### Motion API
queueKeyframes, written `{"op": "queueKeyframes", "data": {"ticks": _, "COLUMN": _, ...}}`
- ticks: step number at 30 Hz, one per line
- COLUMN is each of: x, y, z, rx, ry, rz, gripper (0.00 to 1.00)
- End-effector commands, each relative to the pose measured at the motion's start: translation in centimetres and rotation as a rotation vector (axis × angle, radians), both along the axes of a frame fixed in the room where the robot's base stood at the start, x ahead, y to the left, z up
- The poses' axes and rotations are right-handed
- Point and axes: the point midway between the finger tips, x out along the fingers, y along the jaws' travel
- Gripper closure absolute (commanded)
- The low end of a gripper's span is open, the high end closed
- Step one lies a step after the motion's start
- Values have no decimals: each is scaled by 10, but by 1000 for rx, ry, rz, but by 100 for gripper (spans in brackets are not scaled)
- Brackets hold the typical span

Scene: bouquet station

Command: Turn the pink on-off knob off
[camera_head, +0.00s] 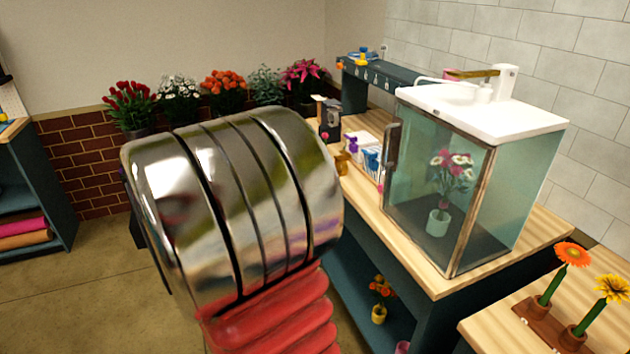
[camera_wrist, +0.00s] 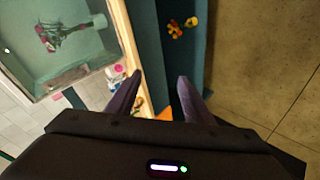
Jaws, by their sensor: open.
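A small pink and white thing (camera_wrist: 115,72) lies beside the left finger, too blurred to name. In the head view my large metallic arm hides the gripper.
A glass cabinet (camera_head: 410,190) with a potted bouquet stands on the counter; it also shows in the wrist view (camera_wrist: 75,60). Small bottles and boxes (camera_head: 365,150) sit left of it. An orange plant (camera_head: 380,290) stands on the lower shelf. Open floor (camera_head: 80,285) lies left.

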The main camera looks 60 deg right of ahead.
Motion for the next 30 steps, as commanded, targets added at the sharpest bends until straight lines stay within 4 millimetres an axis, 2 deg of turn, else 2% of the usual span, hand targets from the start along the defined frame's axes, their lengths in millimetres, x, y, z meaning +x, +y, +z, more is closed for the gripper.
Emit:
{"op": "queueKeyframes", "data": {"ticks": 1, "x": -2, "y": -16, "z": -5, "rx": -30, "ry": 18, "rz": -30, "gripper": 53}}
{"op": "queueKeyframes", "data": {"ticks": 6, "x": -10, "y": -67, "z": -13, "rx": -155, "ry": 54, "rz": -120, "gripper": 53}}
{"op": "queueKeyframes", "data": {"ticks": 18, "x": -34, "y": -180, "z": -46, "rx": -454, "ry": 112, "rz": -249, "gripper": 53}}
{"op": "queueKeyframes", "data": {"ticks": 24, "x": -50, "y": -231, "z": -71, "rx": -599, "ry": 122, "rz": -272, "gripper": 53}}
{"op": "queueKeyframes", "data": {"ticks": 30, "x": -65, "y": -270, "z": -96, "rx": -717, "ry": 115, "rz": -272, "gripper": 53}}
